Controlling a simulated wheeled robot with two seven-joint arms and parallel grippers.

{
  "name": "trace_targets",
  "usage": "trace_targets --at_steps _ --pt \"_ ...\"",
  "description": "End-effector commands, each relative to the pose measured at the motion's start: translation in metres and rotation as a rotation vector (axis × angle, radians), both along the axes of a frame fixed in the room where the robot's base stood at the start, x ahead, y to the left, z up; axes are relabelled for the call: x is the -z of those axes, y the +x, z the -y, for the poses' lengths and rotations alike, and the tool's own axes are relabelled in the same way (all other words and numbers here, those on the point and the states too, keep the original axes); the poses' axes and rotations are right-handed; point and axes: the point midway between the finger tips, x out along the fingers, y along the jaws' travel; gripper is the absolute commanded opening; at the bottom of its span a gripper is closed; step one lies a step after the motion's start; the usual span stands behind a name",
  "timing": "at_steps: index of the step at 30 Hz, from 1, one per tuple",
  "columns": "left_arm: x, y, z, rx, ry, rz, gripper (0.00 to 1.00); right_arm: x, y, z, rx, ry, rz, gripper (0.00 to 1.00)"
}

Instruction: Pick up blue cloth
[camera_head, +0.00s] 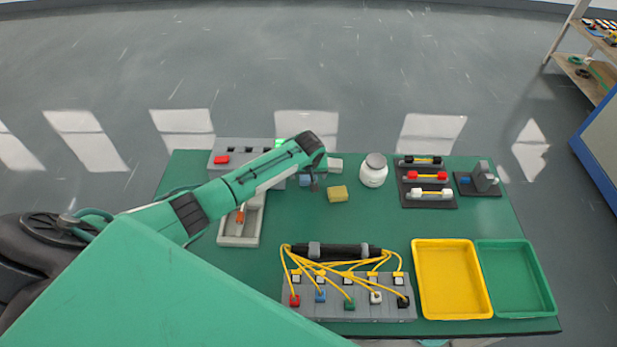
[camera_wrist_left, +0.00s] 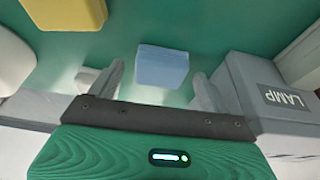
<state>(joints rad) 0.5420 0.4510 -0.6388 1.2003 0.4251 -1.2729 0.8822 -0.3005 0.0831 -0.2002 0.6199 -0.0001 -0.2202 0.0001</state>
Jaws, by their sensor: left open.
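The blue cloth (camera_head: 305,180) is a small folded light-blue block on the green table, partly hidden by my left arm in the head view. In the left wrist view the cloth (camera_wrist_left: 162,66) lies ahead, between the lines of the two fingers. My left gripper (camera_head: 315,185) points down just beside the cloth. Its fingers are apart, and the left gripper (camera_wrist_left: 155,86) holds nothing. I cannot tell the exact height of the fingertips above the table. My right gripper is not in view.
A yellow sponge (camera_head: 337,194) and a white jar (camera_head: 373,171) stand right of the cloth. A grey box marked LAMP (camera_wrist_left: 270,98) is close to one finger. A grey cable block (camera_head: 350,305), a yellow tray (camera_head: 453,311) and a green tray (camera_head: 515,311) are nearer.

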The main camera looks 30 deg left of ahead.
Motion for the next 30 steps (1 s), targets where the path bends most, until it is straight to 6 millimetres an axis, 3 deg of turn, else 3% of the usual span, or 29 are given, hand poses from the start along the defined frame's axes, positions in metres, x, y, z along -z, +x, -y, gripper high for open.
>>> trace_targets --at_steps 8,16,30 --pt "0.003 0.001 0.000 0.001 0.000 0.000 0.80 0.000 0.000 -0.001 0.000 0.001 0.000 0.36" --pt "0.003 0.000 0.000 0.000 0.000 0.000 0.32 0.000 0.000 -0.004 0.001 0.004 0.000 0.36" --pt "-0.008 0.001 0.000 0.000 0.000 0.001 0.32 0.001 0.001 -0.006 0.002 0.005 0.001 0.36"
